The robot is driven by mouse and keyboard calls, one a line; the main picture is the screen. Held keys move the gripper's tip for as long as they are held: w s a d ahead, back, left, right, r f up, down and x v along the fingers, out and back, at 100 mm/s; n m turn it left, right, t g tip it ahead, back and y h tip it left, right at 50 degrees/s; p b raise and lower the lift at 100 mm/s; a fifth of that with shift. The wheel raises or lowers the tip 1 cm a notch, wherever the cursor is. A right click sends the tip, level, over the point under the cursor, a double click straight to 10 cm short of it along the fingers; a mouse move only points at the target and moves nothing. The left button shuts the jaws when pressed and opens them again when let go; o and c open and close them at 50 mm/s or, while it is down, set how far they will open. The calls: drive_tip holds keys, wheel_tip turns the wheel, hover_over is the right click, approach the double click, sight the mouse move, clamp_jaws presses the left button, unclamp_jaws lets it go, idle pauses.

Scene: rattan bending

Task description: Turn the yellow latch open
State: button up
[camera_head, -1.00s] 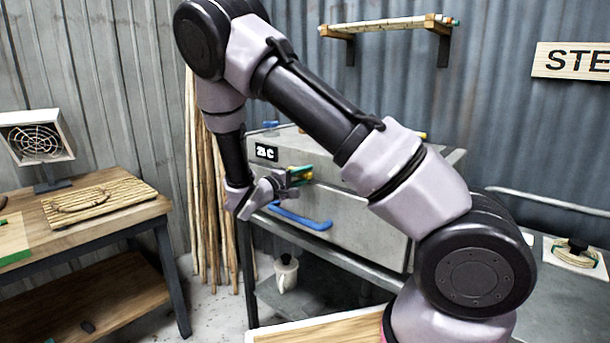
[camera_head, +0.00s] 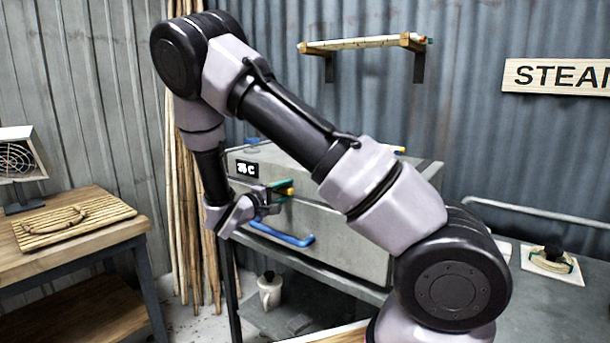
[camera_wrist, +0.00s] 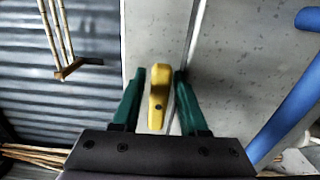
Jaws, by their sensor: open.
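The yellow latch (camera_wrist: 158,98) is on the front of the grey steam box, near the seam of its lid. In the wrist view it stands between the two green fingers of my gripper (camera_wrist: 158,100), which are open, with a gap showing on either side of it. In the head view the latch's yellow end (camera_head: 290,191) shows just past my gripper (camera_head: 280,190). The grey steam box (camera_head: 335,225) carries a blue bar handle (camera_head: 281,235) below the latch. My gripper hides part of the latch's base in the head view.
The blue handle also shows at right in the wrist view (camera_wrist: 290,110). Rattan poles (camera_head: 184,215) lean at the wall left of my gripper. A wooden table (camera_head: 95,240) stands at left. A white jug (camera_head: 270,290) sits on the shelf under the box.

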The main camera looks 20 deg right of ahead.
drive_tip(key=n, duration=0.4)
drive_tip(key=shift+r, duration=0.35)
drive_tip(key=n, duration=0.5)
drive_tip(key=shift+w+a+r, duration=0.15)
drive_tip(key=shift+w+r, duration=0.15)
drive_tip(key=shift+r, duration=0.1)
drive_tip(key=n, duration=0.4)
drive_tip(key=shift+w+a+r, duration=0.15)
drive_tip(key=shift+w+r, duration=0.1)
drive_tip(key=n, duration=0.5)
drive_tip(key=shift+w+a, duration=0.3)
drive_tip(key=shift+w, duration=0.1)
drive_tip(key=v, duration=1.1)
drive_tip(key=s+d+r+m+g+y, duration=0.2)
drive_tip(key=s+d+r+m+g, duration=0.1)
drive_tip(key=s+d+m+g, duration=0.25)
drive_tip(key=s+d+r+m+g+y, duration=0.2)
drive_tip(key=s+d+m+g, duration=0.15)
drive_tip(key=d+m, duration=0.35)
drive_tip(key=s+d+r+m+t+y, duration=0.1)
drive_tip(key=s+d+r+m+y, duration=0.1)
drive_tip(key=s+r+m+y, duration=0.8)
drive_tip(key=shift+s+d+r+m+t+y, duration=0.2)
drive_tip(key=shift+s+d+m+t+y, duration=0.25)
drive_tip(key=shift+m, duration=0.7)
drive_tip(key=shift+f, duration=0.1)
